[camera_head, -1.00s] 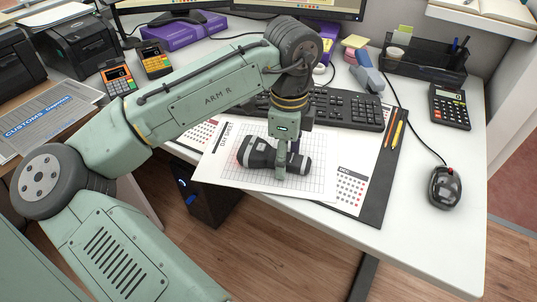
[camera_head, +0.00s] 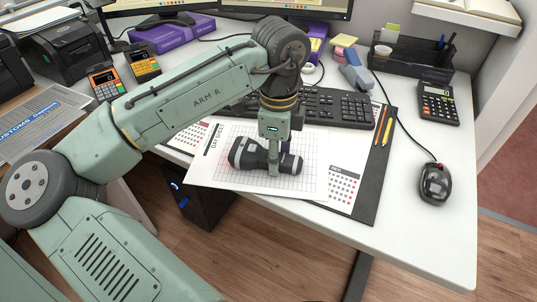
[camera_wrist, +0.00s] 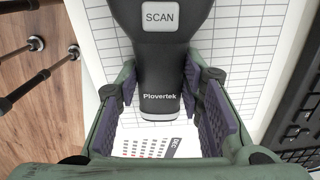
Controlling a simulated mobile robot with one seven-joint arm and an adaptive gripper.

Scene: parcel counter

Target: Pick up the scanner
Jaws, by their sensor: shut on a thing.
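The scanner (camera_head: 247,153) is a dark handheld device with light grey bands, lying sideways over a gridded day sheet (camera_head: 215,172) in the head view. In the wrist view the scanner (camera_wrist: 158,60) shows a pale SCAN button and the word Plovertek on its handle. My gripper (camera_head: 275,165) points down over the handle. In the wrist view my gripper (camera_wrist: 168,110) has its purple ribbed pads on both sides of the narrow handle end, shut on it. Whether the scanner touches the sheet or is slightly above it, I cannot tell.
A keyboard (camera_head: 335,108) lies just behind the sheet. Pencils (camera_head: 383,128) lie on the dark desk mat (camera_head: 375,190) at right. A corded mouse (camera_head: 435,185) and a calculator (camera_head: 438,103) are farther right. A grey-blue device (camera_head: 356,74) and a black organizer (camera_head: 415,62) stand behind.

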